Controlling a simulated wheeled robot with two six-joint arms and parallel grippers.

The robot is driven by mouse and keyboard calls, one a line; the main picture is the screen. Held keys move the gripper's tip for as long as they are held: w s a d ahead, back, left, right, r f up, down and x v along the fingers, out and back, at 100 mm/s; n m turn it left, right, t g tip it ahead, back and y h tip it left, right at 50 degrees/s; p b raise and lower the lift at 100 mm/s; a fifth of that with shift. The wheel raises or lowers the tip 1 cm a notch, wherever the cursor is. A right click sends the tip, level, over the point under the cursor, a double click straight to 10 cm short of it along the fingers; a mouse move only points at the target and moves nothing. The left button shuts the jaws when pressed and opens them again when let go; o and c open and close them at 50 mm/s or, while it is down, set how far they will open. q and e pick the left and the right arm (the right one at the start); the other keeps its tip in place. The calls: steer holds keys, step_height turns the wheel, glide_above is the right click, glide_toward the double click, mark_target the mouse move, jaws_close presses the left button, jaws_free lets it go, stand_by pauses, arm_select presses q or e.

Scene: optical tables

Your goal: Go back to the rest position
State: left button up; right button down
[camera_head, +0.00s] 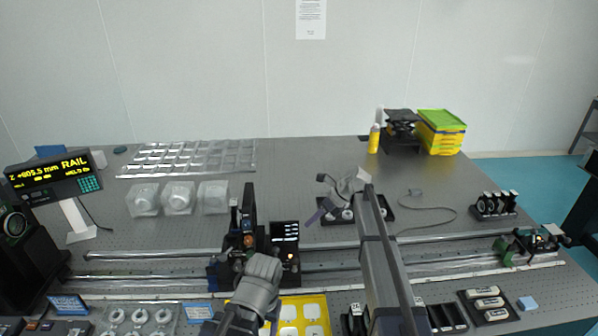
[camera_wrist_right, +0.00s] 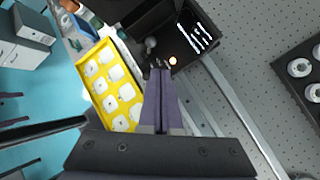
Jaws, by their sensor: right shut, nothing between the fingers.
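My right gripper (camera_head: 312,223) hangs over the table at the middle, its purple fingers pointing down and left. In the right wrist view the two fingers (camera_wrist_right: 160,78) lie side by side, shut with nothing between them. Touching or apart cannot be told. A grey link of my left arm shows at the bottom middle; its fingers cannot be seen.
A rail (camera_head: 430,238) crosses the optical table, with black mounts (camera_head: 247,232) beside the box. A yellow tray (camera_head: 326,328) lies in front. Behind my right gripper is a black tray of round parts (camera_head: 386,207). Clear plastic boxes (camera_head: 178,197) stand left; the back middle is clear.

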steer(key=s+a+f+n+h+b, duration=0.1)
steer(key=s+f+n+h, duration=0.1)
steer(key=s+n, duration=0.8)
steer(key=s+a+f+n+g+h+b, duration=0.1)
steer(key=s+f+n+h, duration=0.2)
steer(key=s+n, duration=0.7)
steer(key=s+a+f+n+h+b, duration=0.1)
steer(key=s+a+f+n+h, duration=0.1)
steer(key=s+n, duration=0.8)
steer(key=s+h, duration=0.1)
steer(key=s, duration=0.3)
steer(key=shift+s+f+g, duration=0.15)
steer(key=shift+f+g, duration=0.05)
steer(key=shift+g, duration=0.2)
